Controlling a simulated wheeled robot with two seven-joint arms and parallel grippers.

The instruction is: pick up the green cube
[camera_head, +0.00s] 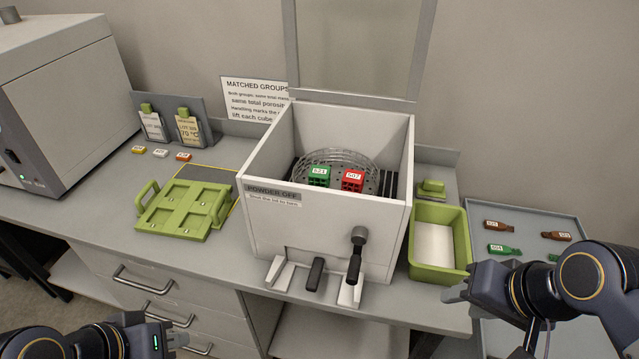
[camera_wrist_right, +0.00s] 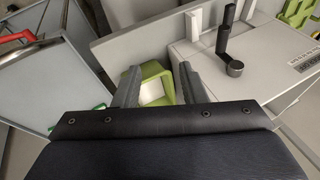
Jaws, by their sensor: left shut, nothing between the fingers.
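My left gripper (camera_head: 178,341) is shut and empty at the bottom left, in front of the drawers, far from the cube. My right gripper (camera_head: 462,291) is to the right of the box, near the green bin; in the right wrist view its fingers (camera_wrist_right: 158,82) stand apart with nothing between them. The cube is not visible in that view.
The box's walls surround the dish, and its clear lid (camera_head: 358,45) stands raised behind. Handles (camera_head: 355,256) stick out in front. A green bin (camera_head: 441,270) stands right of the box; a grey tray (camera_head: 540,225) with small tagged pieces lies beyond. A green rack (camera_head: 183,210) lies left.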

